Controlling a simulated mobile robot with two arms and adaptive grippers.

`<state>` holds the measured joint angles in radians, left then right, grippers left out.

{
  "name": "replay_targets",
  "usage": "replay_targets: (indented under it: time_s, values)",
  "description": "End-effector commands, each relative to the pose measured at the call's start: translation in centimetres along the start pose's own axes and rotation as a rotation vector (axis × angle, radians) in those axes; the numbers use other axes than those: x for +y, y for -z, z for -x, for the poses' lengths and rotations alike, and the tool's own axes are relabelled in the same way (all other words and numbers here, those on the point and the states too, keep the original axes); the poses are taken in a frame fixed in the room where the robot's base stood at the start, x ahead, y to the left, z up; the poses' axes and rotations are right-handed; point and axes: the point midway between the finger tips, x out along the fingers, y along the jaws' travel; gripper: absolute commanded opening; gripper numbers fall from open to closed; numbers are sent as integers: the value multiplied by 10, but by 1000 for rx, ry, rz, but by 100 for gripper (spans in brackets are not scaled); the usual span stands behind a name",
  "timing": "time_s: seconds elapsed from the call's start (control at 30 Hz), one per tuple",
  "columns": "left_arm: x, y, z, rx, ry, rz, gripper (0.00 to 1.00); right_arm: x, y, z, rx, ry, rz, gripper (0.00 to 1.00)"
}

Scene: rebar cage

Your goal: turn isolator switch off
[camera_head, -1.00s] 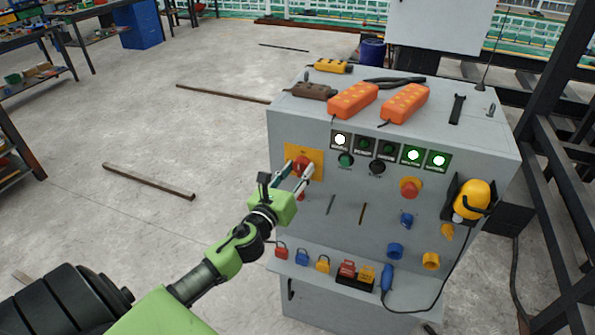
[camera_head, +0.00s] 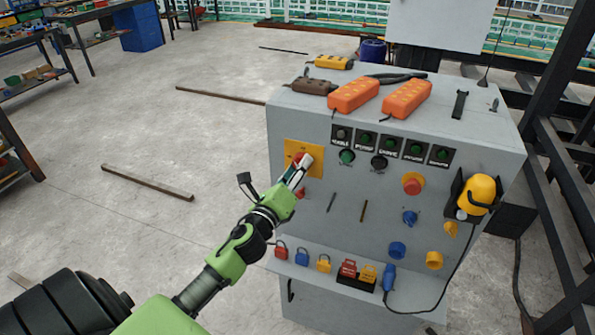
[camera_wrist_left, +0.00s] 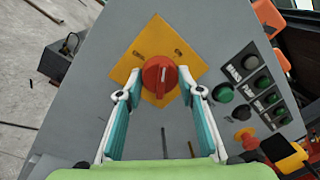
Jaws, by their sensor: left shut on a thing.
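The isolator switch is a round red knob (camera_wrist_left: 160,76) on a yellow plate (camera_wrist_left: 137,58) on the grey cabinet's front. In the head view the yellow plate (camera_head: 291,150) is at the upper left of the panel, and the knob (camera_head: 301,158) is partly hidden by my gripper. My left gripper (camera_head: 303,162) is at the knob, its two fingers (camera_wrist_left: 158,92) on either side of it in the wrist view, shut on it. The gripper is rolled compared with earlier. The indicator lamps (camera_head: 391,145) on the panel all look unlit. My right gripper is not in view.
The grey cabinet (camera_head: 470,130) carries orange socket blocks (camera_head: 353,95) on top. A lower ledge holds several padlocks (camera_head: 302,257).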

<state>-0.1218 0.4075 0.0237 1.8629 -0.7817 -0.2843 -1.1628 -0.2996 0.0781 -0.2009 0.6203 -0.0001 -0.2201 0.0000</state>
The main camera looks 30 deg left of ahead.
Motion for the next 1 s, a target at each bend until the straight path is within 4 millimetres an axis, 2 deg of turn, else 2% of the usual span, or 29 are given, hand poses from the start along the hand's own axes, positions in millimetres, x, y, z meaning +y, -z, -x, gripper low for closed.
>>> replay_targets:
  time_s: [0.6,1.0]
  values:
    - [1,2,0,-47,8,583,13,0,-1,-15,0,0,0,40]
    - [0,2,0,-70,12,863,13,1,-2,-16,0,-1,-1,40]
